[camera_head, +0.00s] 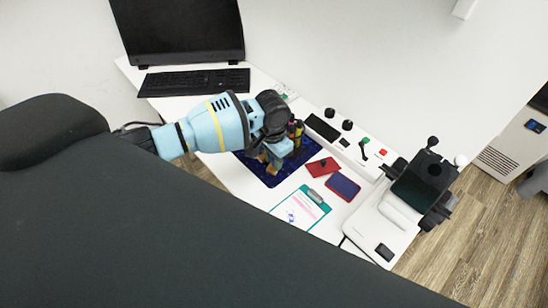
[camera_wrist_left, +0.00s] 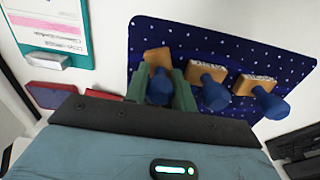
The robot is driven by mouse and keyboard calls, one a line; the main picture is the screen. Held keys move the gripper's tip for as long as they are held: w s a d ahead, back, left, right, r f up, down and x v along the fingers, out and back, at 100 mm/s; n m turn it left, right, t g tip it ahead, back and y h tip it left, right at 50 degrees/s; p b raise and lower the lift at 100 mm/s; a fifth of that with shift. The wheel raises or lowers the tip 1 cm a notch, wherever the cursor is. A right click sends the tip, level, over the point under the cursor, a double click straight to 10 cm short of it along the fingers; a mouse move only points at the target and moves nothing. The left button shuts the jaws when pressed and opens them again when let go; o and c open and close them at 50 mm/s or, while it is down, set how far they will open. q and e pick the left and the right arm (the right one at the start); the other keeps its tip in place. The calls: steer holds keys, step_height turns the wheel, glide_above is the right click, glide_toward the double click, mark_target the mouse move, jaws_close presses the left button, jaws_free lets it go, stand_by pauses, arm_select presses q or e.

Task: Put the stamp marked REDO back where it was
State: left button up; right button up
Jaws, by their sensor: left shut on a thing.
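My left gripper (camera_head: 272,153) reaches over the dark blue dotted mat (camera_wrist_left: 220,40) on the desk. In the left wrist view its two green fingers (camera_wrist_left: 160,92) are shut on a stamp with a blue handle (camera_wrist_left: 159,86) and a wooden base (camera_wrist_left: 157,57). To its right on the mat are a middle stamp (camera_wrist_left: 210,82) and a right stamp (camera_wrist_left: 258,92), both with blue handles and wooden bases. I cannot read REDO on any stamp. I cannot tell whether the held stamp touches the mat. The mat (camera_head: 284,175) is partly covered by my gripper in the head view.
A teal clipboard (camera_head: 308,215), a red box (camera_head: 322,167) and an ink pad (camera_head: 343,187) lie right of the mat. A white console (camera_head: 340,144) with knobs stands behind, a black-and-white instrument (camera_head: 425,182) at right. A keyboard (camera_head: 195,82) and monitor (camera_head: 178,28) are at the back.

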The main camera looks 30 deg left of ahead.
arm_select(q)
steer(key=shift+f, duration=0.2)
steer(key=o, duration=0.8)
steer(key=shift+r, duration=0.1)
step_height(320, 180, up, 12)
steer(key=p, duration=0.1)
steer(key=shift+a+r, duration=0.15)
arm_select(e)
steer(key=shift+w+d+r+t, duration=0.25)
steer(key=shift+w+r+t, duration=0.05)
steer(key=shift+w+r, duration=0.55)
